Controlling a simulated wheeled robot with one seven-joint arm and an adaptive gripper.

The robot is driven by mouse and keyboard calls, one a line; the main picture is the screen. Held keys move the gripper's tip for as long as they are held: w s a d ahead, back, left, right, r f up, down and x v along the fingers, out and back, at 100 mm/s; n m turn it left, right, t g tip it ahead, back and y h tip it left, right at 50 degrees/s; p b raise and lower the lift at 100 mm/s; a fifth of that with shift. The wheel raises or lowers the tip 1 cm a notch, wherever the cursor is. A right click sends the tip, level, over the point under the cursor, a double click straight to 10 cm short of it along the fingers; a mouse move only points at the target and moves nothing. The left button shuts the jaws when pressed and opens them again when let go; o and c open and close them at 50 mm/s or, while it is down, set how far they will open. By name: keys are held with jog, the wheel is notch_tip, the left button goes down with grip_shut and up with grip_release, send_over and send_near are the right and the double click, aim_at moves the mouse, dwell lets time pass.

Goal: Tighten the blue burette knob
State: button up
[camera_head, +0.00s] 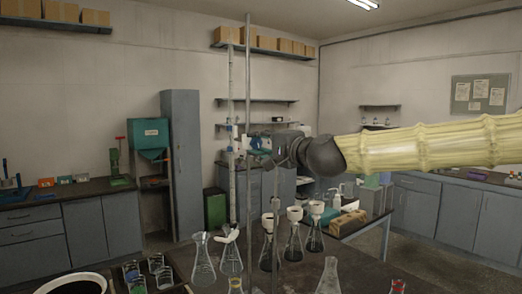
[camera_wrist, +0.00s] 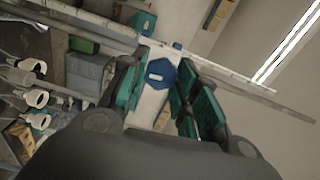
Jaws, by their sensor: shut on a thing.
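The blue burette knob (camera_wrist: 160,73) shows between my fingers in the wrist view, with a white body behind it. My gripper (camera_wrist: 164,78) has teal-padded fingers on both sides of the knob and is shut on it. In the head view my gripper (camera_head: 264,148) reaches in from the right, level with the blue and white fittings on the burette (camera_head: 231,95). The burette stands upright beside a grey stand rod (camera_head: 248,75). The knob itself is hard to make out in the head view, partly hidden by my gripper.
Several flasks stand on the near bench, some with white funnels (camera_head: 294,214), below my arm. A plain flask (camera_head: 329,275) is at the front edge. A tall grey cabinet (camera_head: 181,160) and a green bin (camera_head: 215,207) stand behind. The space above my arm looks clear.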

jog(key=shift+m, duration=0.6)
jog(key=o, duration=1)
jog(key=shift+w+d, duration=0.1)
jog(key=v, duration=1.2)
